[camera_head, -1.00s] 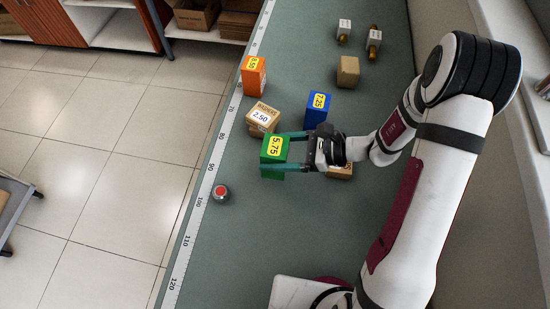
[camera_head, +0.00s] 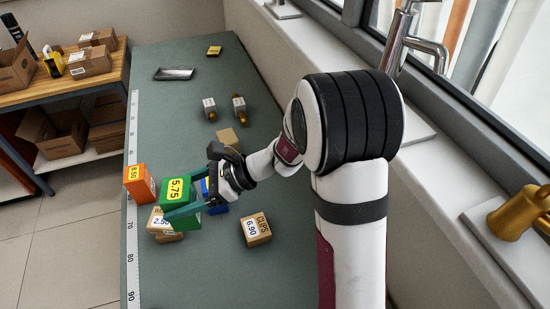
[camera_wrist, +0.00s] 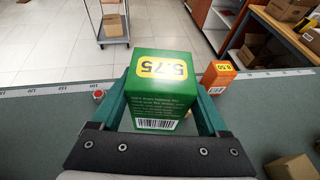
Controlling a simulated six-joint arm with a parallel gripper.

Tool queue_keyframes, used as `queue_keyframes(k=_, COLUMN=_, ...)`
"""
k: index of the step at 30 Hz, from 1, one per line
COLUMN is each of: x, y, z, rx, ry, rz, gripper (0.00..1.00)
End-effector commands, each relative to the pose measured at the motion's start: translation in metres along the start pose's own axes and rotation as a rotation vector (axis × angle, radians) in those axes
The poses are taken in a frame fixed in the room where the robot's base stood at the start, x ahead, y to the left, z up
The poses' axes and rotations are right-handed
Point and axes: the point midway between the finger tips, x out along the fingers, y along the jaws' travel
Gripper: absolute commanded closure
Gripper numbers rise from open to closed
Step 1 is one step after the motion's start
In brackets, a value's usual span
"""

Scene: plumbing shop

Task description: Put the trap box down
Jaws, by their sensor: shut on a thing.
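The trap box appears to be the green box (camera_head: 178,192) with a yellow 5.75 label; its name cannot be read. My gripper (camera_head: 182,208) is shut on it, with the teal fingers along its two sides. In the head view it is held in front of the brown 2.50 box (camera_head: 157,222) and hides part of it. In the wrist view the green box (camera_wrist: 160,97) sits upright between the fingers, label up. Its underside and any gap to the bench are hidden.
An orange 8.50 box (camera_head: 139,184) stands close on the left. A blue box (camera_head: 213,193) is partly hidden behind my gripper. A brown clips box (camera_head: 256,229) lies to the right. A red button (camera_wrist: 99,95) shows near the bench edge. The bench (camera_head: 215,275) is clear in front.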

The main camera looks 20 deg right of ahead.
Motion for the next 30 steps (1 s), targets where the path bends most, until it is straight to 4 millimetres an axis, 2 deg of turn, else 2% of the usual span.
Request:
queue_keyframes(k=5, x=-0.015, y=-0.064, z=-0.005, rx=0.078, ry=-0.001, rz=-0.196, gripper=0.92)
queue_keyframes(k=8, x=-0.034, y=-0.112, z=-0.010, rx=0.145, ry=-0.001, rz=-0.356, gripper=0.92)
queue_keyframes(k=12, x=-0.080, y=-0.186, z=-0.025, rx=0.262, ry=-0.001, rz=-0.638, gripper=0.92)
queue_keyframes(k=15, x=-0.119, y=-0.228, z=-0.040, rx=0.344, ry=-0.002, rz=-0.832, gripper=0.92)
queue_keyframes(k=18, x=-0.154, y=-0.255, z=-0.055, rx=0.412, ry=-0.001, rz=-0.992, gripper=0.92)
queue_keyframes(k=21, x=-0.181, y=-0.271, z=-0.068, rx=0.462, ry=-0.001, rz=-1.113, gripper=0.92)
queue_keyframes(k=28, x=-0.216, y=-0.288, z=-0.088, rx=0.529, ry=-0.001, rz=-1.273, gripper=0.92)
queue_keyframes(k=30, x=-0.211, y=-0.288, z=-0.102, rx=0.534, ry=0.003, rz=-1.275, gripper=0.92)
